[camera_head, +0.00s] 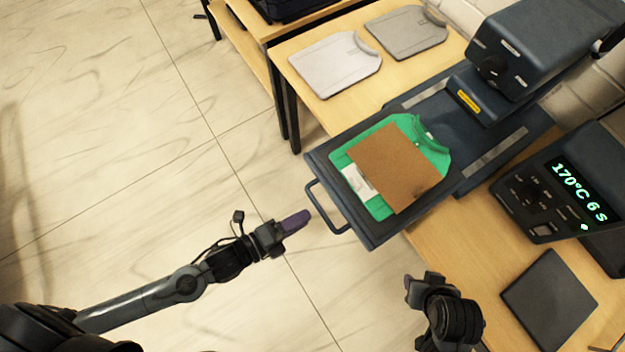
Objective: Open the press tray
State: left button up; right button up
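The press tray (373,236) is a dark slab that sticks out from the heat press (540,45) over the table's edge. A green garment (380,137) lies on it, partly covered by a brown sheet (397,165). A white patch (358,182) shows at the sheet's left edge. The tray's looped handle (322,210) faces left.
A control box (545,195) showing "170°C 6 s" stands right of the tray. A dark square pad (550,300) lies on the table at lower right. Folded light grey (335,64) and darker grey (407,32) garments lie behind. Open floor is at left.

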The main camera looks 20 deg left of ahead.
pick_arm(q)
jog(key=v, duration=0.4)
jog(key=shift+s+a, duration=0.1)
jog(key=shift+r, duration=0.1)
dwell(0.3)
